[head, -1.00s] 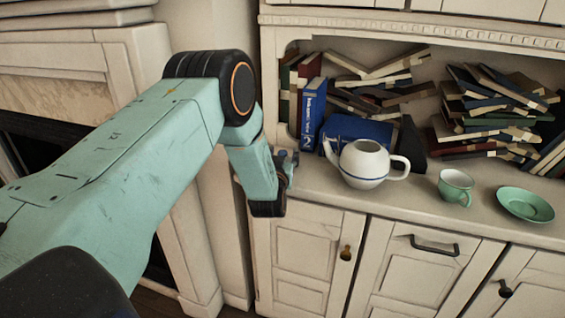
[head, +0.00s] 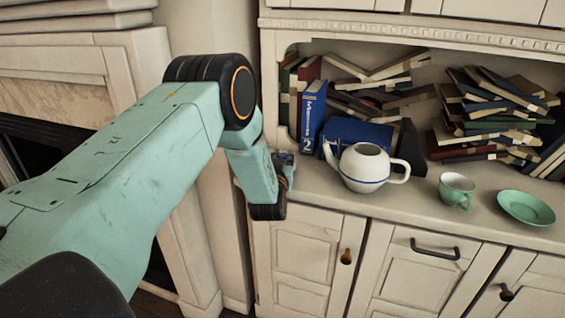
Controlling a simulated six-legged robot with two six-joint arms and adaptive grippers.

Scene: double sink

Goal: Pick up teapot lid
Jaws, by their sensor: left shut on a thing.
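The white teapot (head: 365,168) with a blue band stands upright on the cabinet counter, its top open and uncovered. My left gripper (head: 287,166) is at the counter's left end, to the left of the teapot's spout and apart from it. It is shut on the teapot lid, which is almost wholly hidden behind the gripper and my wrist. My right gripper is out of view.
A green and white cup (head: 456,190) and a green saucer (head: 526,208) stand on the counter (head: 410,205) to the right of the teapot. Books (head: 313,115) stand and lie in piles in the shelf behind. A dark wedge-shaped object (head: 411,147) stands behind the teapot.

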